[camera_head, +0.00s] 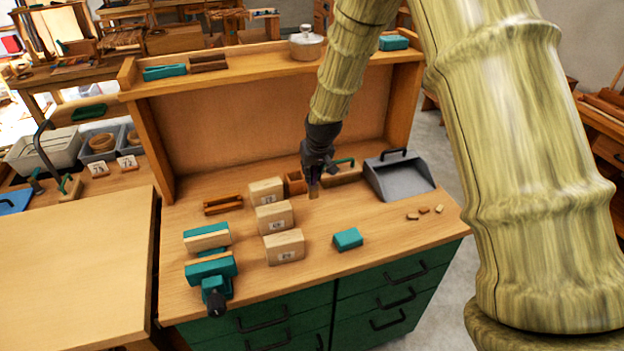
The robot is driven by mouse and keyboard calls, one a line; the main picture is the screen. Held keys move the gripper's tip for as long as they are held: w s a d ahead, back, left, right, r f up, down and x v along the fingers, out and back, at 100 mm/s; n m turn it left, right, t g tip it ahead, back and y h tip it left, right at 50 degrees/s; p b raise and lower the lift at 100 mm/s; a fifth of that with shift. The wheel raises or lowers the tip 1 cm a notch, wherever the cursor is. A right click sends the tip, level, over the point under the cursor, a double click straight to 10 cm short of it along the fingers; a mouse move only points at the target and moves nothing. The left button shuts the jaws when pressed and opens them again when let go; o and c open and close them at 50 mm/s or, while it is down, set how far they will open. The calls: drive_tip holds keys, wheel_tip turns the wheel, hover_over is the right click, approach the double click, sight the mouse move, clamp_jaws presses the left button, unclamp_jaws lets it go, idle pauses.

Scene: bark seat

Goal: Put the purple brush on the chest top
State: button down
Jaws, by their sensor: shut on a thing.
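My gripper (314,172) points down above the rear middle of the wooden chest top (385,235).
Wooden blocks (285,247) stand left of the gripper, with a teal vise (211,268) further left. A teal block (348,239) lies in front. A grey dustpan (399,177) and small wood bits (424,210) are right. A raised back shelf (250,67) stands behind.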

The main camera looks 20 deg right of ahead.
drive_tip(key=shift+f+p, duration=0.5)
drive_tip(key=shift+f, duration=1.25)
drive_tip(key=c, duration=1.4)
unclamp_jaws()
drive_tip(key=shift+f, duration=0.15)
drive_tip(key=shift+b+v, duration=1.55)
drive_tip(key=shift+v, duration=4.6)
drive_tip(key=shift+w, duration=0.1)
